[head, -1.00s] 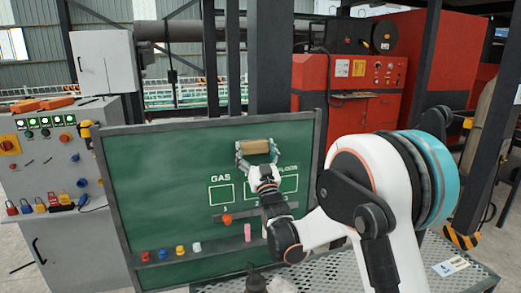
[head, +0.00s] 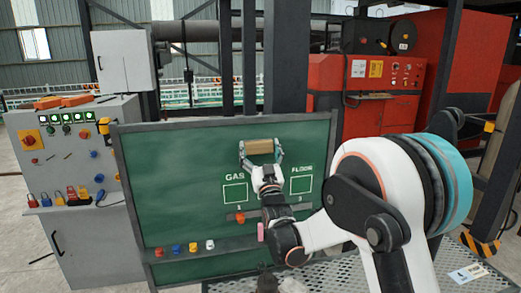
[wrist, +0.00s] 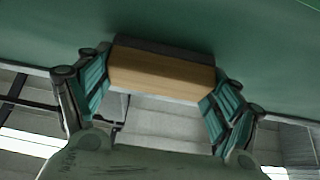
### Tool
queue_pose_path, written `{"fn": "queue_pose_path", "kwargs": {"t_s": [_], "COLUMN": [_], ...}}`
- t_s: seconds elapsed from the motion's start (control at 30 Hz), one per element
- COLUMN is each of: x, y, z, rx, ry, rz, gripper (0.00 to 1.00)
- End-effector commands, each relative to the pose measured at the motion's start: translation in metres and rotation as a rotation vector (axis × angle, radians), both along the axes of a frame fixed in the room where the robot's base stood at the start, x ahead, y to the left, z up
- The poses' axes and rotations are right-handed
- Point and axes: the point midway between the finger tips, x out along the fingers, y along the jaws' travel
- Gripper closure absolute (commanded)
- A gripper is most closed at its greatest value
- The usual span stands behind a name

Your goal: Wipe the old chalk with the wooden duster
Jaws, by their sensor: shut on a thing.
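The wooden duster (head: 260,147) is a light wood block held up at the upper middle of the green chalkboard (head: 160,190). In the wrist view the duster (wrist: 162,75) shows its wooden body with a dark felt side towards the board (wrist: 260,45). My gripper (head: 261,158) is shut on the duster's two ends, with a finger on each side. The felt appears against or very close to the board; contact is hard to tell. White lettering "GAS" and "FLOOR" with boxes shows below the duster. I cannot make out old chalk marks, and my gripper covers part of the board.
Several small coloured pieces, including a blue one (head: 176,249), sit along the board's lower ledge. An orange knob-like piece (head: 239,217) and a pink stick (head: 261,231) are below the boxes. A control panel (head: 70,150) stands left, and a perforated metal table (head: 350,272) lies in front.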

Motion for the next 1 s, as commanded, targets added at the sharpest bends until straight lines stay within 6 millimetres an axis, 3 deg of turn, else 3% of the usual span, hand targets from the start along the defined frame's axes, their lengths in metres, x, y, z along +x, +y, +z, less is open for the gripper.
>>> {"fn": "queue_pose_path", "kwargs": {"t_s": [0.6, 1.0], "x": [-0.051, -0.057], "y": [-0.014, -0.016], "z": [-0.001, 0.0], "rx": [0.0, 0.0], "ry": [0.0, 0.0], "rz": [0.0, 0.0], "gripper": [0.36, 0.36]}}
